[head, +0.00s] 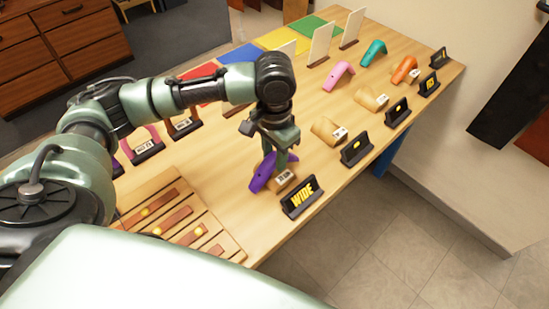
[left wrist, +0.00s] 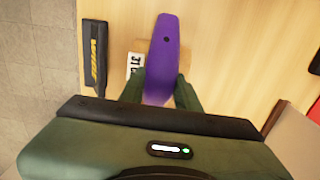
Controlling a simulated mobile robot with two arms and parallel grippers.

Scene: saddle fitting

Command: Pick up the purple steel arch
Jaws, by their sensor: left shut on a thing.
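The purple steel arch (head: 261,172) is near the front of the table in the head view, by the black "WIDE" sign. My left gripper (head: 279,158) reaches down over it from above. In the left wrist view the purple arch (left wrist: 164,58) lies lengthwise between the two green fingers (left wrist: 161,90), which are shut on it. A small wooden block with a printed label (head: 284,180) is right beside the arch and partly hidden under it in the wrist view. I cannot tell whether the arch is clear of the block or the table. My right gripper is not in view.
The "WIDE" sign (head: 302,196) stands close to the right. Pink (head: 338,75), teal (head: 373,53) and orange (head: 404,69) arches stand farther back, with wooden saddles and black signs. A slatted wooden rack (head: 190,222) is at the front left. Colored mats line the far side.

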